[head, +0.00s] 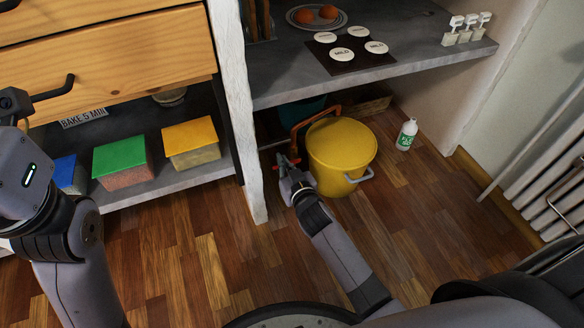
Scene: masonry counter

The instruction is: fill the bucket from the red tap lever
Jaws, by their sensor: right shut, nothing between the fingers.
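A yellow bucket (341,158) stands upright on the wood floor beneath the grey counter, with a grey handle (358,177) on its front right side. Its round top looks plain yellow; I cannot tell whether there is water in it. A brown curved pipe (297,128) arches up at its left and reaches over its back rim. The red tap lever (284,161) is low at the left of the bucket. My right gripper (288,170) is shut and empty at the lever, close to the bucket's left side; whether it touches the lever is unclear. My left arm shows at the left edge, but its fingers do not.
A teal object (302,112) sits behind the pipe, partly hidden. A green-and-white bottle (407,134) stands right of the bucket. A white post (240,110) is left of my right gripper. Colour-lidded boxes (122,160) line the lower left shelf. A radiator (550,170) is at right.

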